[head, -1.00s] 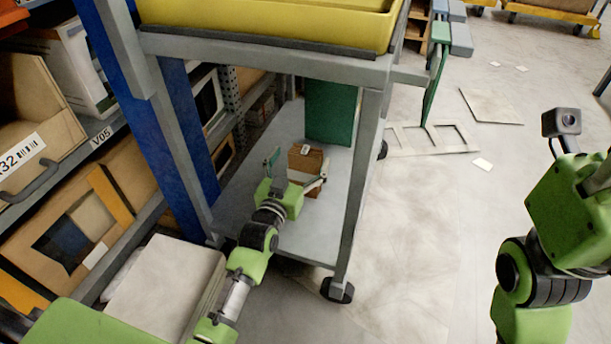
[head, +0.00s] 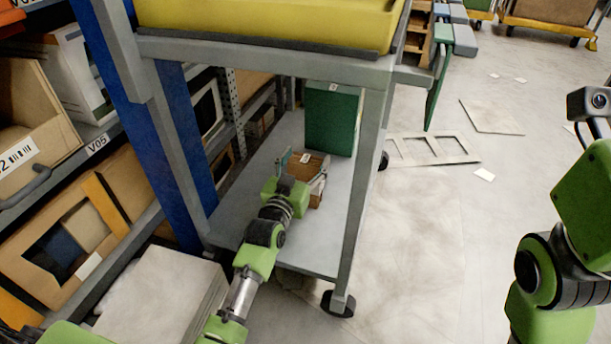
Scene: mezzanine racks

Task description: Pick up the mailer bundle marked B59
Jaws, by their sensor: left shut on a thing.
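A small brown bundle (head: 314,163) with a white label on top is on or just above the lower shelf (head: 342,178) of a grey cart. The label is too small to read, so I cannot confirm B59. My left gripper (head: 303,172) reaches in from the front and is shut on the bundle, one finger on each side. The gripper body hides part of the bundle's near side. My right arm shows at the right edge, but its gripper fingers are not visible.
A green box (head: 332,118) stands on the shelf behind the bundle. A yellow tote (head: 265,25) sits on the cart's top deck, above my left arm. Grey cart posts and a blue rack upright (head: 150,120) flank the arm. Flat cardboard (head: 492,116) lies on the floor at right.

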